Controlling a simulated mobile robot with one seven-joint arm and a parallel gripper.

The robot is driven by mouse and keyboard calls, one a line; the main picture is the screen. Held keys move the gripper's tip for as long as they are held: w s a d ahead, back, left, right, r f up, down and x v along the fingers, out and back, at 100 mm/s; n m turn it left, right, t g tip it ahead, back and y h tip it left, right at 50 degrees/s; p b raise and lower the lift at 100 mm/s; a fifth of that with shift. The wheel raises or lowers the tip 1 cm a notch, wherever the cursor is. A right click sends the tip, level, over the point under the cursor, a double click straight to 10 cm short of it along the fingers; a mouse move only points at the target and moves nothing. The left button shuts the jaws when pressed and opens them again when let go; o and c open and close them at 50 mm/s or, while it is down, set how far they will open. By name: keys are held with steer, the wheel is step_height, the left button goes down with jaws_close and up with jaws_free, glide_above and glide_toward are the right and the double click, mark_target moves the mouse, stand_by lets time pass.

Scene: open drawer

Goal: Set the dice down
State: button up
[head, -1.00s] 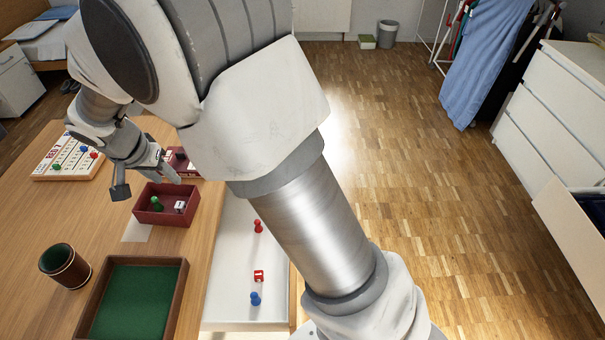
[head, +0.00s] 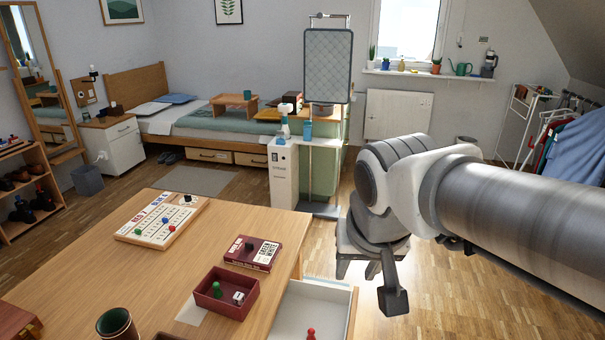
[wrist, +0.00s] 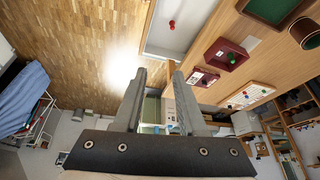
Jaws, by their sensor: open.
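A white die (head: 239,297) lies in the red open box (head: 227,313) on the table, beside a green pawn (head: 217,289). The box also shows in the wrist view (wrist: 238,47). My gripper (head: 393,298) hangs to the right of the open drawer (head: 283,314), over the floor side, apart from the box. In the wrist view my gripper (wrist: 159,73) has its two fingers apart with nothing between them. A red pawn (head: 311,333) stands in the drawer. The near part of the drawer is outside the head view, and no red die shows now.
The red game box lid (head: 252,253) and a white game board (head: 160,220) with pawns lie farther back on the table (head: 110,270). A dark cup (head: 117,324) stands at the near edge of view. Floor right of the drawer is clear.

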steer(key=s+d+n, duration=0.1)
steer(key=s+d, duration=0.1)
steer(key=s, duration=0.5)
steer(key=shift+d+f+t, duration=0.2)
steer(key=shift+d+t, duration=0.05)
steer(key=shift+t, duration=0.15)
steer(key=shift+s, duration=0.15)
